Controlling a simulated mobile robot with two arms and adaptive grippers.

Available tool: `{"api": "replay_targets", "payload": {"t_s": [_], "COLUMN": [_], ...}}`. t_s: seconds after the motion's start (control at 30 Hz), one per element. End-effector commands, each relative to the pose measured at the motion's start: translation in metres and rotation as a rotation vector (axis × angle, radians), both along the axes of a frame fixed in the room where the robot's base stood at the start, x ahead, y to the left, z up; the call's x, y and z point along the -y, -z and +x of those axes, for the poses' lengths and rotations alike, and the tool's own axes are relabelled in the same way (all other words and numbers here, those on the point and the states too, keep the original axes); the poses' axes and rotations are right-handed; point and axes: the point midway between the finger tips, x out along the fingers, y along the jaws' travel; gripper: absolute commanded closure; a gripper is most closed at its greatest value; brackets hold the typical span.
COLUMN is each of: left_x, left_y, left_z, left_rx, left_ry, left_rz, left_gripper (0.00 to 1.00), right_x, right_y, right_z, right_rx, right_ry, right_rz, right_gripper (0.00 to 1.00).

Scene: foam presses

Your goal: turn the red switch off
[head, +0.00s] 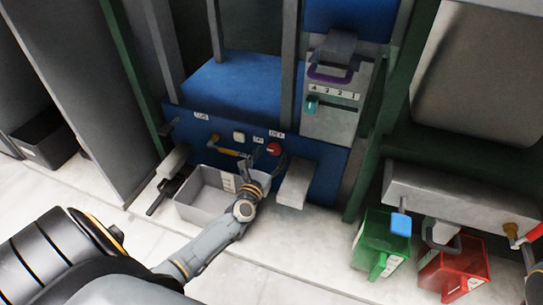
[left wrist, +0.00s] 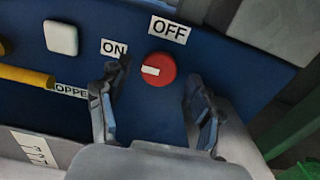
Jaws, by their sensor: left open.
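The red switch (head: 274,149) is a round knob on the blue front panel of the press. In the left wrist view the red switch (left wrist: 166,82) has a white bar pointing left, toward the ON label (left wrist: 114,48). The OFF label (left wrist: 169,31) is above the knob. My left gripper (head: 263,167) is just in front of the panel. In the left wrist view the left gripper (left wrist: 157,82) is open, with one finger on each side of the knob and nothing held. Whether the fingers touch the knob cannot be told.
A white button (left wrist: 61,37) and a yellow handle (left wrist: 25,76) are left of the switch. A grey bin (head: 205,200) stands below the panel. A white block (head: 296,184) juts out at right. Green (head: 381,243) and red (head: 455,268) containers stand farther right.

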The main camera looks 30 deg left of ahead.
Motion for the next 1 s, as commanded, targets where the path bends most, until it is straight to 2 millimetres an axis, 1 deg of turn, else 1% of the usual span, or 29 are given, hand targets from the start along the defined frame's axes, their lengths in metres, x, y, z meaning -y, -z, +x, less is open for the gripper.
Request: {"api": "replay_targets", "payload": {"t_s": [0.03, 0.17, 0.47, 0.5, 0.67, 0.7, 0.73, 1.0], "left_x": [-0.0015, -0.0032, -0.0036, -0.0035, -0.0035, -0.0036, -0.0036, -0.0034], "left_y": [0.0011, 0.0003, 0.0000, -0.0001, -0.0001, -0.0001, -0.0001, -0.0005], "left_z": [0.0056, 0.0130, 0.0145, 0.0145, 0.0144, 0.0144, 0.0144, 0.0145], "left_rx": [0.000, 0.000, -0.001, -0.001, 0.000, 0.000, 0.000, -0.006], "left_ry": [-0.001, -0.001, 0.000, 0.000, 0.000, 0.000, 0.000, 0.000], "left_rz": [0.000, 0.000, 0.000, 0.000, 0.000, 0.000, 0.000, 0.025], "left_gripper": [0.35, 0.35, 0.35, 0.43, 0.76, 0.84, 0.87, 0.87], "right_x": [-0.0003, -0.0006, -0.0005, -0.0005, -0.0003, -0.0003, -0.0003, -0.0001], "right_y": [0.0003, -0.0011, -0.0020, -0.0020, -0.0021, -0.0022, -0.0022, -0.0032], "right_z": [-0.0012, -0.0024, -0.0030, -0.0030, -0.0032, -0.0032, -0.0032, -0.0034], "right_rx": [0.005, 0.010, 0.012, 0.012, 0.013, 0.013, 0.013, 0.015], "right_ry": [0.001, 0.002, 0.000, 0.000, 0.000, 0.000, 0.000, 0.000], "right_rz": [0.000, -0.003, -0.003, -0.002, 0.000, 0.000, 0.000, 0.000], "right_gripper": [0.60, 0.60, 0.60, 0.60, 0.60, 0.60, 0.60, 0.60]}}
